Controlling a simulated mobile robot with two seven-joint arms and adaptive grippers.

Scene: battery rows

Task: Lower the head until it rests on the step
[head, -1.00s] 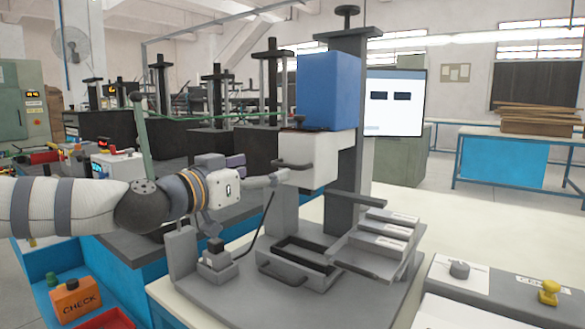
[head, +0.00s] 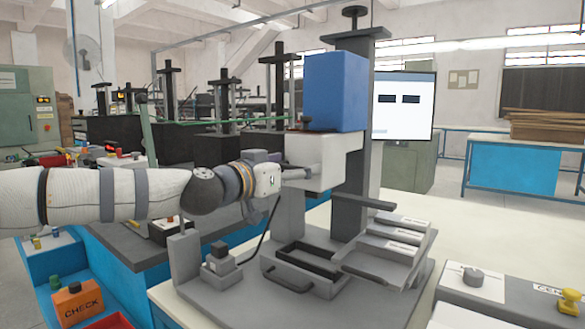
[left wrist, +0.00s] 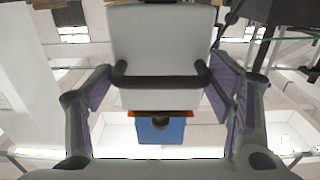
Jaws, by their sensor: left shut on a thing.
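The head is a white block (head: 325,155) with a blue block (head: 335,90) on top, mounted on a tall dark column (head: 357,50). A dark grey ledge (head: 368,202), which looks like the step, sticks out from the column below it. A gap shows under the head. My left gripper (head: 298,173) is at the head's front, shut on its handle. In the left wrist view the dark handle (left wrist: 160,80) runs between my fingers, with the white head (left wrist: 160,38) behind and the blue block (left wrist: 170,132) lower in the picture. My right gripper is not in view.
Below the head, the grey base plate (head: 215,290) carries a dark-lined tray (head: 302,262) with a handle, a small switch box (head: 221,262) and labelled grey bars (head: 398,235). A control box with knobs (head: 473,277) is at right. An orange CHECK box (head: 78,303) stands at left.

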